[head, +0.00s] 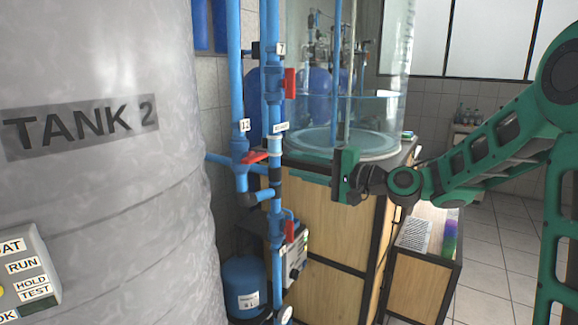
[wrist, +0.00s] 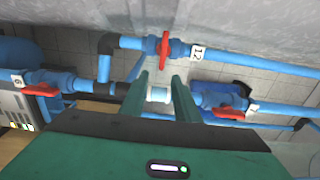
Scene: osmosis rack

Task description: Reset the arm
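My green arm reaches in from the right in the head view, and my gripper (head: 340,176) points left toward the blue pipes, in front of the wooden cabinet. In the wrist view my gripper (wrist: 159,88) has its two green fingers apart, with nothing held between them. A blue pipe with a white label (wrist: 159,94) shows in the gap, beyond the fingers. The valve marked 12 has a red handle (head: 254,158), which also shows above the fingers in the wrist view (wrist: 165,49). No contact between my gripper and a valve is visible.
The large grey TANK 2 (head: 95,120) fills the left. Red valve handles (head: 290,83) and (head: 290,231) sit on the upright pipes. A glass tank (head: 375,115) stands on the wooden cabinet (head: 335,235). A labelled panel (head: 25,268) is at lower left. Tiled floor (head: 490,250) is open at right.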

